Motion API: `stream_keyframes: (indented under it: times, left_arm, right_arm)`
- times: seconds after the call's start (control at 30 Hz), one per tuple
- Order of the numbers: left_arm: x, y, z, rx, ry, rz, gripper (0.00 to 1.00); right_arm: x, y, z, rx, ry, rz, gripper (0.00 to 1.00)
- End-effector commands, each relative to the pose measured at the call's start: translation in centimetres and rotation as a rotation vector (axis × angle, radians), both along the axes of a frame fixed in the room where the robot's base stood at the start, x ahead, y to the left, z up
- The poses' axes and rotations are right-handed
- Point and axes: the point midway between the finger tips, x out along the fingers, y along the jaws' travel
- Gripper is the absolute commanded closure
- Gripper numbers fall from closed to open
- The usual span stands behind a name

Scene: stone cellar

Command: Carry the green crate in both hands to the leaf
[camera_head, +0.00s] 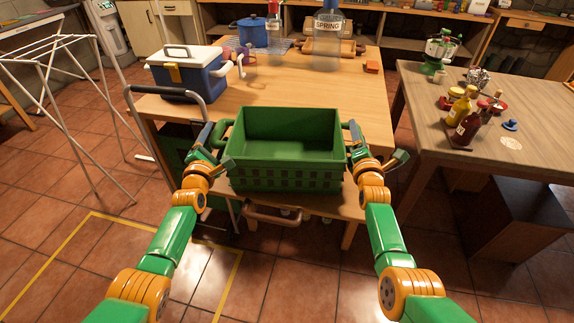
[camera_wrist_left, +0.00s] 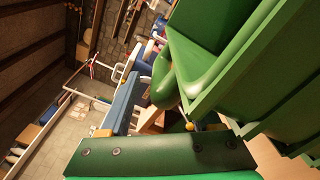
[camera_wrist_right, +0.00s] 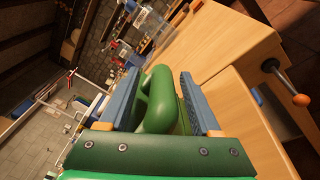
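The green crate (camera_head: 285,178), open-topped and seemingly empty, sits upright at the front edge of the wooden table (camera_head: 312,89). My left gripper (camera_head: 212,137) is at its left handle; in the left wrist view, one blue finger (camera_wrist_left: 124,103) stands apart from the handle (camera_wrist_left: 165,80), and the other finger is hidden. My right gripper (camera_head: 362,140) is at the right handle; in the right wrist view, its two fingers stand wide apart on either side of the green handle (camera_wrist_right: 155,98). I cannot tell for sure which surface is the leaf.
A blue-and-white cooler (camera_head: 187,75) stands left on the table. A blue pot (camera_head: 252,33) and large bottle (camera_head: 328,38) stand at the back. A second table (camera_head: 480,150) with bottles is on the right. A drying rack (camera_head: 62,100) stands left; tabletop behind the crate is clear.

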Motion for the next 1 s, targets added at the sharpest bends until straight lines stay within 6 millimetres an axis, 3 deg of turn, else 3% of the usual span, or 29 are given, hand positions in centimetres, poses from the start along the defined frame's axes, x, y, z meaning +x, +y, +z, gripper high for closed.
stream_keyframes:
  times: [0.27, 0.7, 0.83, 1.0]
  left_arm:
    - [-1.2, -0.2, -0.1, -0.008, 0.001, -0.004, 0.35]
    - [-10.1, 0.8, -0.1, 0.001, 0.002, 0.001, 0.35]
    - [-11.7, 0.9, -0.1, 0.000, 0.001, 0.002, 0.35]
    - [-12.1, 0.9, 0.0, 0.000, -0.001, 0.001, 0.35]
  right_arm:
    - [0.0, 0.0, 0.0, 0.000, -0.001, -0.001, 0.35]
    - [0.0, 0.0, 0.0, 0.000, -0.001, -0.001, 0.35]
    - [0.0, 0.0, 0.0, 0.000, -0.001, -0.001, 0.35]
    - [-0.7, 0.0, -0.1, -0.003, 0.000, -0.001, 0.35]
